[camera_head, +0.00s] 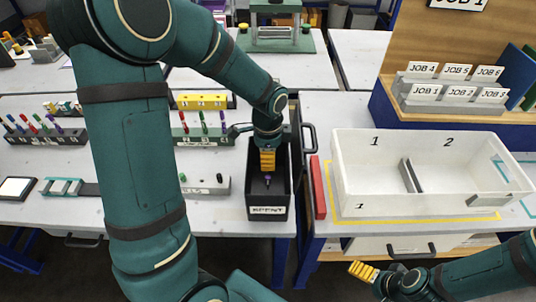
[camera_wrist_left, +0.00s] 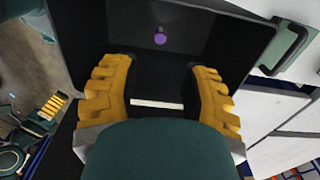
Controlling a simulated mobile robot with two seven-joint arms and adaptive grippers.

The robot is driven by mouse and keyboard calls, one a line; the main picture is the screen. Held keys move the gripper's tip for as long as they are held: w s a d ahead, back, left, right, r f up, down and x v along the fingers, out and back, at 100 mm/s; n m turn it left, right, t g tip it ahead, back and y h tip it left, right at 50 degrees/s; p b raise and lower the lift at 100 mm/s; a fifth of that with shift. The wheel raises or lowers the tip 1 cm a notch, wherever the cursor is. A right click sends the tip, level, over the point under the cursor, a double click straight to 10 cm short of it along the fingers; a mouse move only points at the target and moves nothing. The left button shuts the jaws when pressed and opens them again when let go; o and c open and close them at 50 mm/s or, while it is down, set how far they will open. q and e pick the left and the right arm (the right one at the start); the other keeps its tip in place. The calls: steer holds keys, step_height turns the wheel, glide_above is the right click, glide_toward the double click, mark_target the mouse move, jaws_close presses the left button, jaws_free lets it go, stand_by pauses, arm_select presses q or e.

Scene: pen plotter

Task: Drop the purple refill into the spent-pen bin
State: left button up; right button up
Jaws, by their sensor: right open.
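The black spent-pen bin (camera_head: 251,198) stands open near the table's front edge, with a white label on its front. My left gripper (camera_head: 267,168) points down into it; the bin walls also surround the fingers in the left wrist view (camera_wrist_left: 157,88), where the fingers are apart with no refill between them. The small purple refill (camera_head: 267,181) shows inside the bin, below the fingertips, and in the left wrist view (camera_wrist_left: 160,38) beyond them. I cannot tell whether it touches the bin floor. My right gripper (camera_head: 362,271) is open and empty, low at the right.
A red bar (camera_head: 318,188) lies right of the bin, beside a large white tray (camera_head: 345,205) with dividers. Racks of coloured pens (camera_head: 200,136) and a grey block (camera_head: 207,185) stand left of the bin. A dark handle (camera_head: 309,138) juts out close to the bin.

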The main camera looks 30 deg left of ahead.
arm_select(q)
steer(key=shift+r, duration=0.1)
step_height(320, 180, up, 12)
stand_by(0.6)
stand_by(0.6)
